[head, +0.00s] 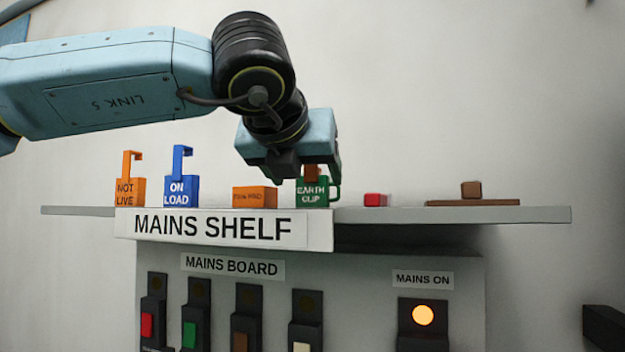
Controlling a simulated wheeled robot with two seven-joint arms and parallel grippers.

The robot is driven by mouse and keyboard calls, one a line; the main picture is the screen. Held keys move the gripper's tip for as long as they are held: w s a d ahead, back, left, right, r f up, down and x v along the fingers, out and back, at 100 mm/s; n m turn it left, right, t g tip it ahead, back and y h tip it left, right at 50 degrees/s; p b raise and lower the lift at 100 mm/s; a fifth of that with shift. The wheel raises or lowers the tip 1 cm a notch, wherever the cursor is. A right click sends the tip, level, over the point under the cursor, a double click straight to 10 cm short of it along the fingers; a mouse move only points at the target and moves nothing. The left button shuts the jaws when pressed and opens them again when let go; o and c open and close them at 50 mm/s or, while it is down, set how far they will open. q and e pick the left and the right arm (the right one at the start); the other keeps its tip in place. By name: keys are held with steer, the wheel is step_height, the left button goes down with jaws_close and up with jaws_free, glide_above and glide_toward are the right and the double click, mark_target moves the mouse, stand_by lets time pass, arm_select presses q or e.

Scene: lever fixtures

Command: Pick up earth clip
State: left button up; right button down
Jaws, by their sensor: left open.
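The green earth clip (312,191), with white lettering and a brown upper part, stands on the grey shelf (370,214) behind the "MAINS SHELF" label. My left gripper (312,172) is directly above it, pointing down. Its jaws are open at the clip's top, around or just in front of the brown part; I cannot tell which. A green loop shows at the clip's right side. The gripper body hides some of the clip's top. My right gripper is not in view.
An orange "NOT LIVE" tag (130,190), a blue "ON LOAD" tag (181,188) and an orange block (255,197) stand left of the clip. A red block (375,200) and a brown block (471,190) on a brown board (490,203) are to the right. The mains board (380,266) is below.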

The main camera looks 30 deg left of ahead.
mark_target(310, 180)
arm_select(q)
steer(key=x, duration=0.2)
steer(key=shift+w, duration=0.4)
steer(key=shift+w+a+f+p, duration=0.1)
steer(key=shift+w+f+p, duration=0.1)
steer(key=shift+p, duration=0.1)
steer(key=c, duration=0.8)
steer(key=shift+c, duration=1.3)
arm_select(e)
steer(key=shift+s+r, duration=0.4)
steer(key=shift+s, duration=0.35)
arm_select(q)
steer(key=shift+r, duration=0.1)
